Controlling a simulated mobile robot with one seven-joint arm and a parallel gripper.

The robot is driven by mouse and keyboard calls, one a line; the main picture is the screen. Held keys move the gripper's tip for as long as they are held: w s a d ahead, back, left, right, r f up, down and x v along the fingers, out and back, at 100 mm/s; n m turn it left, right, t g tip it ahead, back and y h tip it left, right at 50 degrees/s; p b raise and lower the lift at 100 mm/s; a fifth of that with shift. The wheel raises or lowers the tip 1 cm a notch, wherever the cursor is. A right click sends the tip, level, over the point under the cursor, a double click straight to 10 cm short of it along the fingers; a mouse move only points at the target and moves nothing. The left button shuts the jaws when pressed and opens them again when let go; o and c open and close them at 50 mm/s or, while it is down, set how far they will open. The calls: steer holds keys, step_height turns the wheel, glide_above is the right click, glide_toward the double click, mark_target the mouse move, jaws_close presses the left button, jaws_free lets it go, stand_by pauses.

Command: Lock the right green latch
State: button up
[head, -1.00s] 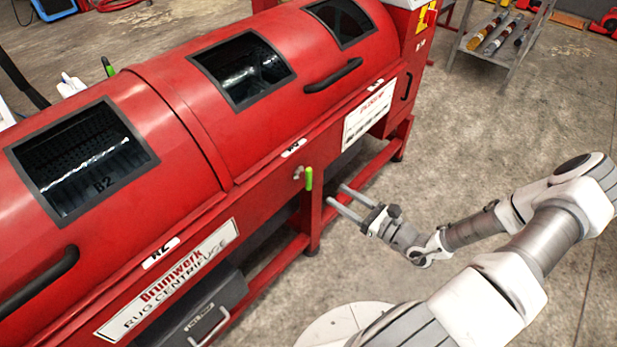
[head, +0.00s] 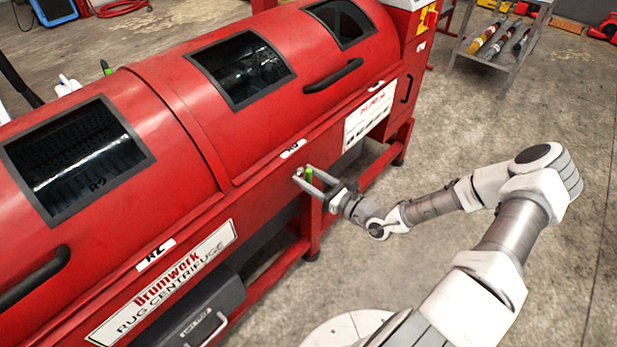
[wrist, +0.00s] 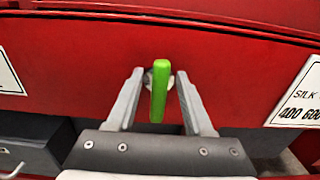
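The green latch (head: 309,175) is on the front face of the red rug centrifuge (head: 262,190), below the lid edge near the R3 label. In the wrist view the latch handle (wrist: 159,92) hangs straight down from a small metal pivot. My gripper (head: 303,174) is at the latch, its two grey fingers reaching toward the red panel. In the wrist view my gripper (wrist: 159,76) is open, with one finger on each side of the handle and a gap on both sides. In the head view the fingers partly hide the latch.
A white Brumwerk sign (head: 165,280) and a dark grey box (head: 205,305) are at the lower left. Black lid handles (head: 333,76) stick out above. A metal rack (head: 500,45) stands at the back right. The concrete floor right of the machine is mostly clear.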

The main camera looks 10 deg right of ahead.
jaws_close()
steer(key=shift+r+p, duration=0.1)
steer(key=shift+p, duration=0.3)
steer(key=m+p, duration=0.2)
steer(key=p, duration=0.1)
steer(key=shift+w+d+r+m, duration=0.1)
steer(key=shift+m, duration=0.3)
steer(key=m+p, duration=0.1)
steer(key=m, duration=0.1)
steer(key=m+p, duration=0.2)
steer(key=m, duration=0.1)
steer(key=shift+w+d+f+m, duration=0.1)
steer(key=shift+d+f+m, duration=0.15)
steer(key=shift+f+m, duration=0.05)
steer(key=m, duration=0.1)
steer(key=m+p, duration=0.1)
steer(key=m, duration=0.2)
steer(key=shift+w+d+f, duration=0.1)
steer(key=shift+f, duration=0.2)
steer(key=m, duration=0.5)
steer(key=shift+f+p, duration=0.3)
steer(key=shift+m, duration=0.4)
steer(key=shift+o, duration=0.4)
jaws_free()
